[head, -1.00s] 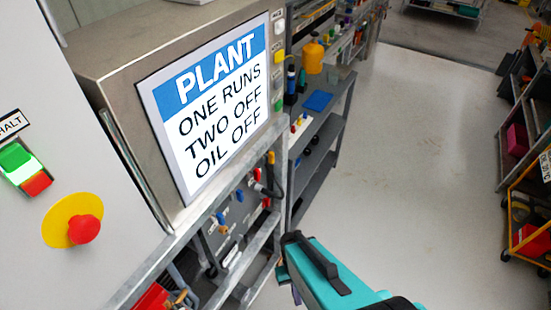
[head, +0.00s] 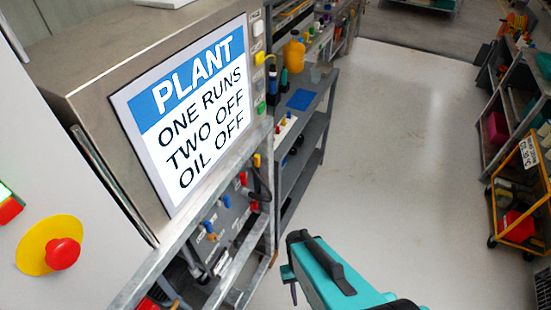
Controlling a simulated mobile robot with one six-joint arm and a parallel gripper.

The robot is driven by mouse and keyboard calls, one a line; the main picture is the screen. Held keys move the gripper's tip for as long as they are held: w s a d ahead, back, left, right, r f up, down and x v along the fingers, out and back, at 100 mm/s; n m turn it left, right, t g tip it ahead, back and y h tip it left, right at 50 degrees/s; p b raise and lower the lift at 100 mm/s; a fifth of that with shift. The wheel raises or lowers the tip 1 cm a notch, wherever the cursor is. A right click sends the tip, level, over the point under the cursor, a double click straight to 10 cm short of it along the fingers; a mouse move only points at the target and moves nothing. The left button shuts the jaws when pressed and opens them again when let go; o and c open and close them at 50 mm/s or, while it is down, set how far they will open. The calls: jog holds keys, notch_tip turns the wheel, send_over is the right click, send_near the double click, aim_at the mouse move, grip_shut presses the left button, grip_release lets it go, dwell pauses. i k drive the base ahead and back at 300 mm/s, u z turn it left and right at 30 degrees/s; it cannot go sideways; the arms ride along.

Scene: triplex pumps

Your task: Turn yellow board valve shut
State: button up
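A board with several small coloured valve handles stands under the plant sign in the head view. A small yellow handle (head: 257,160), which looks like the yellow board valve, is at the board's far upper end. It is too small to tell whether it is open or shut. Red (head: 243,178) and blue (head: 225,201) handles sit nearer on the same board. My teal arm reaches in from the bottom, to the right of the board and apart from the yellow handle. A small dark part at its left side may be my gripper (head: 293,290); its fingers are not clear.
The plant sign (head: 190,110) is on a metal cabinet above the board. A red stop button (head: 62,253) on a yellow disc is at the lower left. A grey shelf rack (head: 310,130) stands beyond the board. Open floor (head: 410,170) lies right, with a yellow trolley (head: 520,190) at the right edge.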

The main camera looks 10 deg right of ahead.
aim_at(257, 160)
jog(key=z, duration=0.5)
jog(key=k, duration=1.45)
jog(key=u, duration=0.4)
jog(key=i, duration=1.05)
